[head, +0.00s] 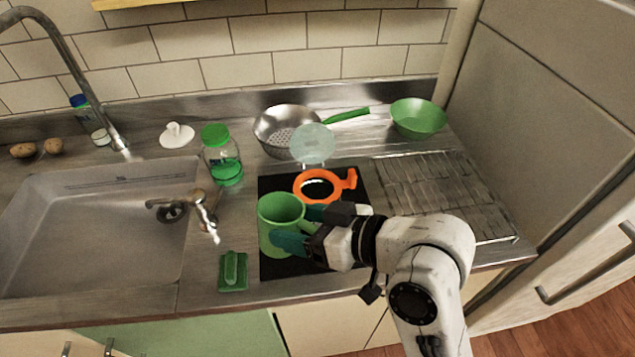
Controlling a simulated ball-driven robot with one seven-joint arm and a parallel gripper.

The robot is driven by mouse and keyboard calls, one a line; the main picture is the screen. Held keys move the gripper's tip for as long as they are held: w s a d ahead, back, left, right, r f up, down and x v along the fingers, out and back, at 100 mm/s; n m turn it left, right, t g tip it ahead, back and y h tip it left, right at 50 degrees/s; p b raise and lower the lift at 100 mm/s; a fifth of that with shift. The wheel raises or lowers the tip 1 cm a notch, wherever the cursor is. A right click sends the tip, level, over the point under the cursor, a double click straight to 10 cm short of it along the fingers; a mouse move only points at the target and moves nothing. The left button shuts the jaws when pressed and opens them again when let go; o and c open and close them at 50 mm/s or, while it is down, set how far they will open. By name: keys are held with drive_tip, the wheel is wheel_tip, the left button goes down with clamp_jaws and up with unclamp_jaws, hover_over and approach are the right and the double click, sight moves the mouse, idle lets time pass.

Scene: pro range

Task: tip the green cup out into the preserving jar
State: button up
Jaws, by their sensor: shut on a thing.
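The green cup (273,238) is upright, mouth up, over the front left of a black mat. Whether it rests on the mat or is slightly raised I cannot tell, and its contents do not show. My gripper (304,229) comes from the right and is shut on the cup at its handle side. The preserving jar, with an orange ring (303,190) around its open mouth, stands just behind and right of the cup. Its round clear lid (313,143) stands open at the back. The jar's lower body is partly hidden by my gripper.
A green-lidded jar (222,168) stands left of the mat (265,184). A metal strainer (270,128) and a green bowl (418,118) are behind. A green scrubber (233,272) lies front left. The sink (90,240) with its taps is left; the ridged drainboard (440,190) right is clear.

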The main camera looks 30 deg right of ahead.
drive_tip(key=shift+w+d+r+m+g+y+p, duration=0.15)
drive_tip(key=shift+w+d+r+m+y+p, duration=0.35)
drive_tip(key=shift+d+m, duration=0.2)
drive_tip(key=shift+w+d+r+m+g+y+p, duration=0.1)
drive_tip(key=shift+w+d+r+m+y+p, duration=0.25)
drive_tip(key=shift+d+r+m+p, duration=0.3)
drive_tip(key=shift+w+d+r+m+g+y+p, duration=0.15)
drive_tip(key=shift+w+d+r+m+y+p, duration=0.35)
drive_tip(key=shift+d+m, duration=0.25)
drive_tip(key=shift+r, duration=0.15)
drive_tip(key=shift+d+f+m+y, duration=0.2)
drive_tip(key=shift+f+m+y, duration=0.3)
drive_tip(key=shift+m, duration=0.3)
drive_tip(key=shift+w+d+r+m+y+p, duration=0.1)
drive_tip(key=shift+d+r+m+y+p, duration=0.2)
drive_tip(key=shift+m, duration=0.4)
drive_tip(key=shift+w+d+r+m+y+p, duration=0.15)
drive_tip(key=shift+m+y, duration=0.2)
drive_tip(key=shift+m, duration=0.35)
idle(0.5)
drive_tip(key=shift+w+d+r+m+y+p, duration=0.2)
drive_tip(key=shift+w+d+m+y+p, duration=0.2)
drive_tip(key=shift+d+m+p, duration=0.25)
idle(0.4)
drive_tip(key=shift+w+d+f+m+t+p, duration=0.15)
drive_tip(key=shift+f+m+t+p, duration=0.2)
drive_tip(key=shift+f+m, duration=0.4)
idle(0.3)
